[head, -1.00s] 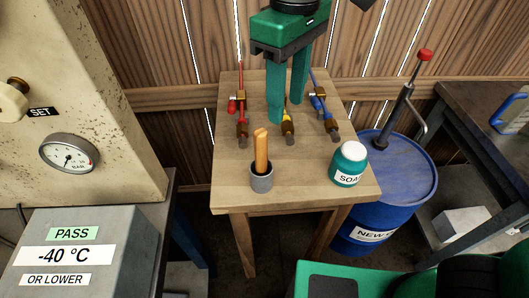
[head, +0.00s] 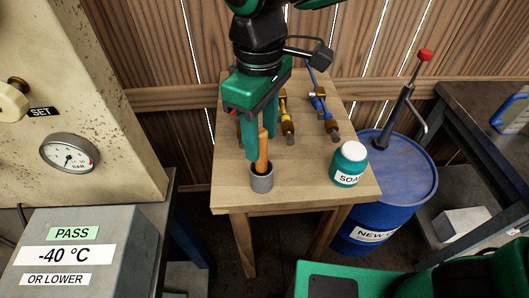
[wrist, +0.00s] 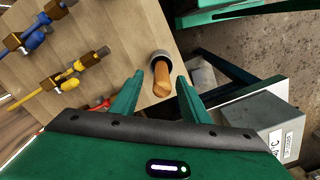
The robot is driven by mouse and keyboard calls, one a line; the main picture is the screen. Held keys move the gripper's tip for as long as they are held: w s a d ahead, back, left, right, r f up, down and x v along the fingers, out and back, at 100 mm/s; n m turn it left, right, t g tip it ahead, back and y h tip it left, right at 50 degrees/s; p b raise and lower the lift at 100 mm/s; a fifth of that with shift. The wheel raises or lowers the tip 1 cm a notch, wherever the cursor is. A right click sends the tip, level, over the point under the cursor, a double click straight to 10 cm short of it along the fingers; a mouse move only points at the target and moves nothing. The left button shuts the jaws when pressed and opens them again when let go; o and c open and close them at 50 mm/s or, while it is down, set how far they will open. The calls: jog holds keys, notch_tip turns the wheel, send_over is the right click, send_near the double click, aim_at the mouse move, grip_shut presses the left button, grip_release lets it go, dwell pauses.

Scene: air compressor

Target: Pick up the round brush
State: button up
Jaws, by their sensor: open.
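The round brush shows only as an orange-brown wooden handle (head: 263,152) standing upright in a small grey cup (head: 262,183) near the front left of the wooden table. Its lower end is hidden inside the cup. My green gripper (head: 261,143) points down over the cup, its jaws open, with one finger on each side of the handle in the picture. In the wrist view, the handle (wrist: 161,80) appears between the two spread fingers, with visible gaps on both sides. The cup's rim (wrist: 160,56) shows just beyond the fingertips.
A soap bottle (head: 348,165) stands to the right on the table (head: 310,190). Blue (head: 322,108) and yellow (head: 286,122) hose fittings lie behind; red ones are mostly hidden by my gripper. A blue drum (head: 400,185) stands right of the table.

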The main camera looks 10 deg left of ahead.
aim_at(261, 160)
jog(key=shift+f, duration=1.5)
grip_shut()
jog(key=shift+r, duration=0.1)
